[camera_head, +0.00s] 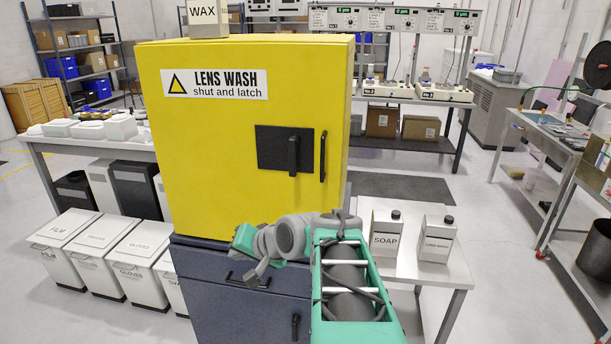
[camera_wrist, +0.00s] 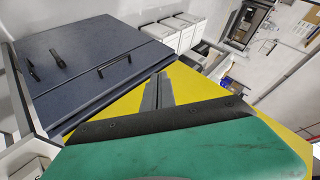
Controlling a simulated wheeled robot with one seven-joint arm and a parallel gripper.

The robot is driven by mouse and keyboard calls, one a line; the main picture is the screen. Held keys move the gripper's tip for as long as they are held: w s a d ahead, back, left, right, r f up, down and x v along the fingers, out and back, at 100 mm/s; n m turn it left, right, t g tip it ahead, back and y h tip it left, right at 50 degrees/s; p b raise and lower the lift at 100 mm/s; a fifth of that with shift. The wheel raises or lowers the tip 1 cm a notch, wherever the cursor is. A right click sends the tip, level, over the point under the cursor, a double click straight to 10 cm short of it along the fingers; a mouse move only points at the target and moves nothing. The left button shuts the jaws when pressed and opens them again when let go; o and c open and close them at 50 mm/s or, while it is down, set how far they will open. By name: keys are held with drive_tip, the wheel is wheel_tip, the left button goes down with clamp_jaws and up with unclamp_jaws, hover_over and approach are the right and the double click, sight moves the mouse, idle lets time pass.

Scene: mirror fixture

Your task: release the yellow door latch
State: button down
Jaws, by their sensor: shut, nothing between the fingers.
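The yellow cabinet door (camera_head: 220,130) looks shut in the head view. Its latch is a black lever (camera_head: 292,155) standing upright on a black square plate (camera_head: 272,148). A separate black vertical bar handle (camera_head: 323,156) is at the door's right edge. My gripper (camera_head: 256,273) is low in front of the cabinet, below the latch and apart from it in the picture. In the wrist view my gripper (camera_wrist: 158,90) has its grey fingers together and empty, against a yellow surface (camera_wrist: 205,90). The latch is not visible in the wrist view.
A dark blue lower cabinet (camera_head: 215,300) with black handles stands under the yellow one; it also shows in the wrist view (camera_wrist: 80,60). White bottles, one marked SOAP (camera_head: 385,235), stand on a bench (camera_head: 425,268) at right. White bins (camera_head: 65,240) are at left.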

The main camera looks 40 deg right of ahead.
drive_tip(key=s+d+r+m+t+h, duration=0.1)
drive_tip(key=d+r+m+t, duration=0.15)
drive_tip(key=d, duration=0.45)
drive_tip(key=s+d+r+m+t+h, duration=0.1)
drive_tip(key=d+r+m+t, duration=0.1)
drive_tip(key=d+r+m, duration=0.35)
drive_tip(key=m+t+h+b, duration=0.1)
drive_tip(key=m+t+h, duration=0.1)
drive_tip(key=t, duration=0.1)
approach(294, 156)
drive_tip(key=s+f, duration=0.1)
drive_tip(key=s, duration=0.1)
drive_tip(key=s+d+f, duration=0.1)
drive_tip(key=f, duration=0.1)
drive_tip(key=shift+s+d, duration=0.1)
drive_tip(key=shift+s, duration=0.25)
drive_tip(key=shift+w, duration=0.1)
drive_tip(key=w, duration=0.3)
drive_tip(key=w+p, duration=0.1)
drive_tip(key=w, duration=0.2)
drive_tip(key=w+d, duration=0.1)
drive_tip(key=w, duration=0.2)
drive_tip(key=shift+w+d+p, duration=0.15)
drive_tip(key=shift+w+p, duration=0.25)
drive_tip(key=shift+f+m, duration=0.2)
drive_tip(key=shift+m, duration=0.1)
